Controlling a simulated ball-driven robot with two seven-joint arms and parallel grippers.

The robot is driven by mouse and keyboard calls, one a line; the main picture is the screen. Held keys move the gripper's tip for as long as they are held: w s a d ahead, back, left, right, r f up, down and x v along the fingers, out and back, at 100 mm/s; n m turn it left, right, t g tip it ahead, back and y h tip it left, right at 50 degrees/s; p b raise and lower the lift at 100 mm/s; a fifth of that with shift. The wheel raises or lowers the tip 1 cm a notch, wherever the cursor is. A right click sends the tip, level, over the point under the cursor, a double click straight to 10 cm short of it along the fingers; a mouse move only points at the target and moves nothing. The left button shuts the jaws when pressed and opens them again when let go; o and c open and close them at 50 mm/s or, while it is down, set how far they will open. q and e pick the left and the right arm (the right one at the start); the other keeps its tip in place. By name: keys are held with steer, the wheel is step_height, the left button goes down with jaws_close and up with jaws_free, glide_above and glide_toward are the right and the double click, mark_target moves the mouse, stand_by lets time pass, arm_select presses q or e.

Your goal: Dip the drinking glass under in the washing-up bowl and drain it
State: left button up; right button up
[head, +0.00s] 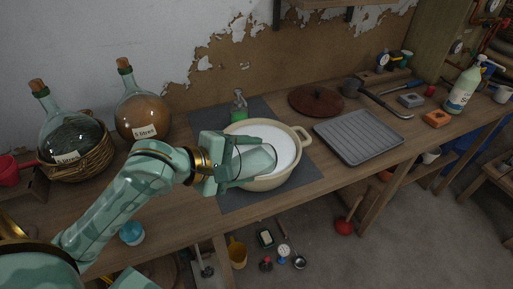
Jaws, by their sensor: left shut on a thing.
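The cream washing-up bowl (303,146) with two handles stands on a dark mat on the bench and holds whitish liquid. My left gripper (240,163) reaches in from the left over the bowl's near left rim. It is shut on the clear drinking glass (257,160), which lies tilted on its side over the liquid. I cannot tell whether the glass touches the liquid. My right gripper is not in view.
A grey ribbed draining tray (360,136) lies right of the bowl. A green bottle (239,108) and a brown round lid (316,100) are behind it. Two demijohns (142,112) stand at the left.

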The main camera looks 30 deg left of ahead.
arm_select(q)
steer(key=shift+w, duration=0.2)
steer(key=w+a+f+g+y+p, duration=0.1)
steer(key=w+f+g+y+p, duration=0.1)
steer(key=w, duration=0.5)
steer(key=w+a+f+m+g+y+p, duration=0.1)
steer(key=w+a+f+g+p, duration=0.1)
steer(key=w+f+g, duration=0.2)
steer(key=w+a+f+g+y+p, duration=0.1)
steer(key=w+f+g+y+p, duration=0.1)
steer(key=w, duration=0.8)
step_height(320, 180, down, 3)
steer(key=shift+w+a+f+g+y+p, duration=0.2)
steer(key=shift+a+g+y+p, duration=0.25)
steer(key=shift+g, duration=0.55)
steer(key=shift+s+d+r+m, duration=0.15)
steer(key=shift+d+r+m, duration=0.05)
steer(key=shift+r+m, duration=0.1)
